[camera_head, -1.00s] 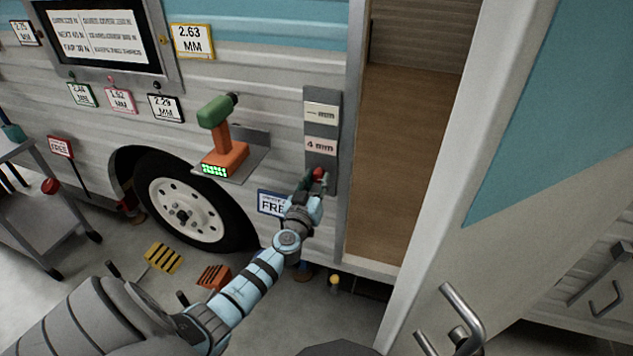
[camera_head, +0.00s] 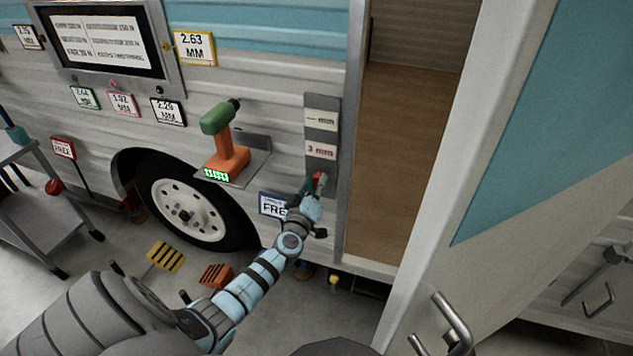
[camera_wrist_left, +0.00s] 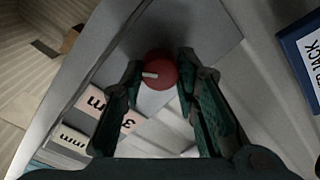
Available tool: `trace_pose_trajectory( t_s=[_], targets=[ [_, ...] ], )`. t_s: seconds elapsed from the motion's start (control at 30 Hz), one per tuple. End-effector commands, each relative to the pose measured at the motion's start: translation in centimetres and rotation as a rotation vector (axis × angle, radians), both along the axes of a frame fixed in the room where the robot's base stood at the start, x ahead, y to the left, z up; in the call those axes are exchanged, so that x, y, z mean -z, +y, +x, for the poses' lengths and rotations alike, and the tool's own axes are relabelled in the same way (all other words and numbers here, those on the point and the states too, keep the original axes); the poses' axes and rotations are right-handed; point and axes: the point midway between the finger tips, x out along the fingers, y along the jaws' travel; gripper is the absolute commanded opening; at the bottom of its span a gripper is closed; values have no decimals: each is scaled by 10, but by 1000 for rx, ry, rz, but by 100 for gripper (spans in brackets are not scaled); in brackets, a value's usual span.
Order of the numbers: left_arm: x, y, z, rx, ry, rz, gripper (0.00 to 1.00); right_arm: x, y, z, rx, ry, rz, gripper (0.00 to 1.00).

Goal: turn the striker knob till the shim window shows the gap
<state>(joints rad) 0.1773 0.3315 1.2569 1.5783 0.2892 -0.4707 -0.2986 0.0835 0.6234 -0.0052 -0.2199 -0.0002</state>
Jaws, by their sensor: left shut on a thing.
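The red striker knob (camera_wrist_left: 160,72) with a white pointer mark sits between the green fingers of my left gripper (camera_wrist_left: 160,85) in the left wrist view, and the gripper is shut on it. In the head view my left gripper (camera_head: 314,186) is at the lower part of the grey plate beside the doorway, and mostly hides the knob (camera_head: 321,178). Above it, the pink shim window (camera_head: 320,150) reads "3 mm". The upper white window (camera_head: 321,119) shows a dash and "mm". My right gripper is not in view.
A green and orange drill (camera_head: 226,145) stands on a small shelf left of the plate. A blue-framed sign (camera_head: 272,204) hangs just left of my gripper. The open door (camera_head: 500,150) stands to the right. Orange and yellow blocks lie on the floor.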

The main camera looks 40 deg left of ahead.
Motion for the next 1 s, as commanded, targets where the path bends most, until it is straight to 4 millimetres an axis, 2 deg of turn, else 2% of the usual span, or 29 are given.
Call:
trace_pose_trajectory(
  t_s=[0.2, 0.7, 1.0],
  targets=[
    [1, 0, 0, 1, -62, -192, 1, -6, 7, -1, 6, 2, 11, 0],
    [1, 1, -1, 0, -219, -636, 0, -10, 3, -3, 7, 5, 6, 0],
    [2, 1, -1, 0, -292, -845, 0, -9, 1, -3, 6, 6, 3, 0]
  ],
)
